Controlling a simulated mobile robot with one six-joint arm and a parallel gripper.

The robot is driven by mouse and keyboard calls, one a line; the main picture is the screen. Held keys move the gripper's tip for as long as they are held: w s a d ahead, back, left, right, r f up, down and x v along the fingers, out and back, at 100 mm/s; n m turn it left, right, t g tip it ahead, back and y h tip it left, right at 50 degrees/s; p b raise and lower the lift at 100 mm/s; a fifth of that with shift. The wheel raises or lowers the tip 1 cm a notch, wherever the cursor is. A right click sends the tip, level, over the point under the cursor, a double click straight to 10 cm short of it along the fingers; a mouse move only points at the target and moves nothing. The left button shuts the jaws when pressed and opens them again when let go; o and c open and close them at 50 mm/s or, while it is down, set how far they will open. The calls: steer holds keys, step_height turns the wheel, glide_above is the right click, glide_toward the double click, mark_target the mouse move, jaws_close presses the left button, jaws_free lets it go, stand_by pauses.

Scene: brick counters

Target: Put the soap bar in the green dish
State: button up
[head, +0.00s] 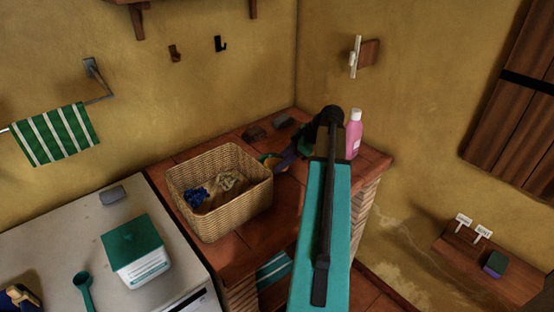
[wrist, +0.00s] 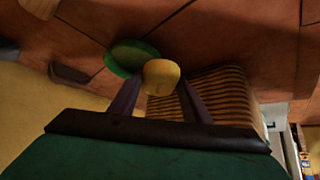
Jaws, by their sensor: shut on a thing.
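The soap bar, pale yellow and rounded (wrist: 161,74), is held between the two dark fingers of my gripper (wrist: 162,82) in the wrist view. The green dish (wrist: 127,55) is a flat green oval just beyond the soap and to its left in that view; the soap overlaps part of its edge. In the head view my gripper (head: 284,160) is by the right rim of the basket, with the soap (head: 267,159) showing small at its tip. My arm covers much of that spot. I cannot tell whether the soap touches the dish.
A wicker basket (head: 235,213) with cloths stands close by on the brick counter; its side also shows in the wrist view (wrist: 222,92). A pink bottle (head: 354,135) stands behind my arm. Dark grey lumps (head: 255,133) lie near the wall. A white washer top with a box (head: 136,250) is at left.

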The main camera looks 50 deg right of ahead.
mark_target(277, 160)
steer(key=w+d, duration=0.2)
steer(key=w, duration=0.1)
steer(key=w+p, duration=0.1)
steer(key=w, duration=0.1)
steer(key=shift+d+f, duration=0.25)
steer(key=shift+d, duration=0.15)
steer(key=shift+s+f, duration=0.1)
steer(key=shift+f, duration=0.05)
steer(key=shift+f+p, duration=0.8)
steer(key=shift+f, duration=0.8)
steer(key=o, duration=0.9)
